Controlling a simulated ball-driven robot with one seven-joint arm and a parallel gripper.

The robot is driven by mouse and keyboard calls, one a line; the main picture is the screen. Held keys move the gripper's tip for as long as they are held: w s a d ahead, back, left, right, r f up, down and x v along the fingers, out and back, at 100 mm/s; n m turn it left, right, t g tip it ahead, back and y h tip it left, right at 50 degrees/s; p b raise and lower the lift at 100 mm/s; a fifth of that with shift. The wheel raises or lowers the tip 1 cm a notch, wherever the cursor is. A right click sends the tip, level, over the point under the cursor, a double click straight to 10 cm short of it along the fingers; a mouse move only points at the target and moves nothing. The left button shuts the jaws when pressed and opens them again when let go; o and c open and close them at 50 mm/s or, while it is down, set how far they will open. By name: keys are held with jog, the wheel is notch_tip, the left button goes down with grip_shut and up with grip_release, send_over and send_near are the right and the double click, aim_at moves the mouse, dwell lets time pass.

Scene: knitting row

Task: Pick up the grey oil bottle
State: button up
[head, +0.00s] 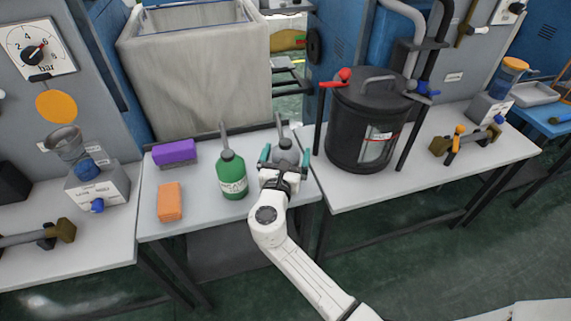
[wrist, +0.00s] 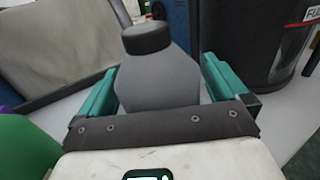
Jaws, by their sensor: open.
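The grey oil bottle (head: 285,148) stands upright on the white table in the head view, its spout pointing up. My gripper (head: 284,158) is at this bottle, with one teal finger on each side of it. In the wrist view the grey bottle (wrist: 155,78) with its dark cap sits between the spread fingers of my gripper (wrist: 163,85). Gaps seem to show beside the bottle, and the fingers do not look closed on it. The bottle's lower part is hidden behind my gripper.
A green bottle (head: 231,175) stands just left of my gripper. A purple block (head: 174,151) and an orange block (head: 169,201) lie further left. A large black canister (head: 362,125) stands on the right table. A grey bin (head: 195,80) is behind the table.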

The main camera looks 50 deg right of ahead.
jog(key=shift+w+d, duration=0.2)
jog(key=shift+d, duration=0.1)
jog(key=c, duration=1.2)
jog(key=shift+o, duration=0.2)
jog(key=shift+r, duration=0.15)
